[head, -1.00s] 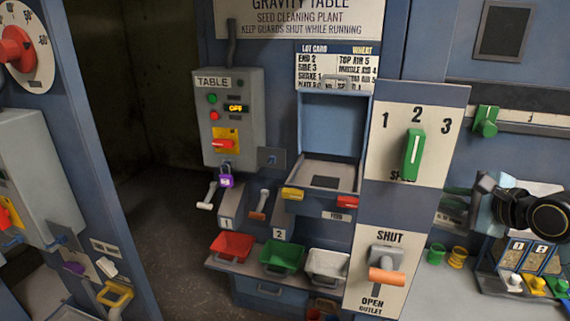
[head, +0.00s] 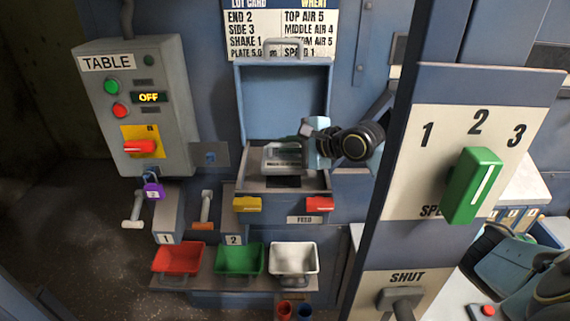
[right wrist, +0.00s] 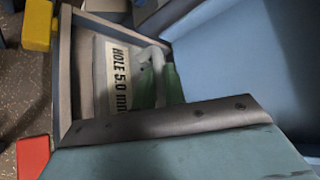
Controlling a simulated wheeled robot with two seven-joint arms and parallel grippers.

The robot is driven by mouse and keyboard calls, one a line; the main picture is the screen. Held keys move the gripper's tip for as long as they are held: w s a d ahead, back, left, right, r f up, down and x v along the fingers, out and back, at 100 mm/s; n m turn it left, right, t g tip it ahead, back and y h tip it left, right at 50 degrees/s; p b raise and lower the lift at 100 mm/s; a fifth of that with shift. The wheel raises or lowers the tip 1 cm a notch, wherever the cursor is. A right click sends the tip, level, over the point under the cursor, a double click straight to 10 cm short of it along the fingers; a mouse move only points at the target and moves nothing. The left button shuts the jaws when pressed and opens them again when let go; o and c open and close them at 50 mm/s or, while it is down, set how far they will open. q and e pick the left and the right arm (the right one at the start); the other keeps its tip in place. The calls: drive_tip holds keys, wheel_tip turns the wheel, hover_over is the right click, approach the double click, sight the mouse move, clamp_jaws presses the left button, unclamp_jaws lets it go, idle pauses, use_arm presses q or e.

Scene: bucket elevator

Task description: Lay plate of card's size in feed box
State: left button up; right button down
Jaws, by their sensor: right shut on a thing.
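The feed box (head: 320,181) stands open under its raised blue lid (head: 284,102), with a dark opening in its floor. My right gripper (head: 302,150) is shut on the handle of a sieve plate (head: 270,161) and holds it over the back part of the box. In the right wrist view the plate's label (right wrist: 119,75) reads "HOLE 5.0 mm", and green fingertips (right wrist: 160,82) close around its pale handle, between the box walls. I cannot tell whether the plate touches the floor. The lot card (head: 282,29) reads "PLATE 5.0". My left gripper is out of view.
A yellow catch (head: 247,204) and a red catch (head: 319,204) sit on the box's front edge. Red (head: 178,258), green (head: 239,259) and white (head: 293,259) bins stand below. The speed panel (head: 440,135) juts out at right. The table switch box (head: 135,105) reads OFF.

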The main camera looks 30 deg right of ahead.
sight(289, 162)
drive_tip(key=shift+w+f, duration=0.15)
drive_tip(key=shift+f, duration=2.45)
drive_tip(key=c, duration=1.5)
unclamp_jaws()
drive_tip(key=shift+f, duration=0.15)
drive_tip(key=shift+o, duration=0.2)
drive_tip(key=v, duration=1.2)
